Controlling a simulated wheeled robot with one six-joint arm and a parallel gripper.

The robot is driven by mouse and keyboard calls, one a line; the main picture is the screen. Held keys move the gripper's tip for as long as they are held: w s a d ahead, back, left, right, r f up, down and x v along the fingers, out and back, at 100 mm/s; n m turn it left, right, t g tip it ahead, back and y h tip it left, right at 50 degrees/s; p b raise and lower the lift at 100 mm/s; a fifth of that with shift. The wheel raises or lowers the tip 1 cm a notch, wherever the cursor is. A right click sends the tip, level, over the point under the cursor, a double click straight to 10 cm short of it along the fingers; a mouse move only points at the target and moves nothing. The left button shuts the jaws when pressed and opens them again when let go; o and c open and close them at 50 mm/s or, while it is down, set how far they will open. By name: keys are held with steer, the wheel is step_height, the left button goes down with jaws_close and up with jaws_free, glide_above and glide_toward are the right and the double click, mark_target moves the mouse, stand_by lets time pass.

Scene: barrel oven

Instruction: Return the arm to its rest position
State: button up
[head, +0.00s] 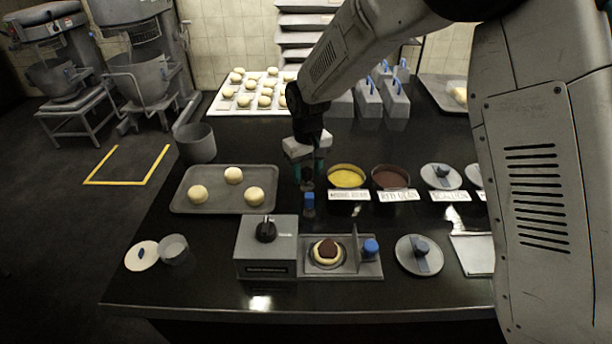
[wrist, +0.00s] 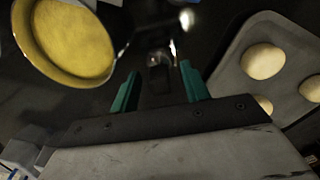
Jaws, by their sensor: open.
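My gripper (head: 309,178) hangs from my arm above the black counter (head: 200,282), between the grey tray and the bowl of yellow filling (head: 346,177). In the wrist view my gripper (wrist: 160,90) shows two green fingers spread apart with nothing held between them. A small blue-topped object (head: 309,203) stands just below the fingers in the head view; a dark, blurred object (wrist: 160,72) shows between the fingertips in the wrist view. I cannot tell whether the fingers touch anything.
A grey tray (head: 222,208) with three dough balls lies left of my gripper. A bowl of dark filling (head: 390,178) stands to the right. In front are a grey box with a black knob (head: 266,247) and a filled dough piece (head: 327,252). A dough-covered board (head: 228,106) lies behind.

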step_height(320, 180, up, 6)
steer(key=shift+r, duration=0.1)
steer(key=s+d+r+m, duration=0.2)
steer(key=s+d+r, duration=0.2)
steer(key=s+d, duration=0.4)
steer(key=s+d+r+m+t, duration=0.1)
steer(key=s+d+r, duration=0.4)
steer(key=s, duration=1)
steer(key=s+d+r+m, duration=0.2)
steer(key=s+d+r, duration=0.3)
steer(key=s+d, duration=0.6)
steer(key=shift+s+d+m, duration=0.2)
steer(key=shift+s+m, duration=0.1)
steer(key=shift+s, duration=0.1)
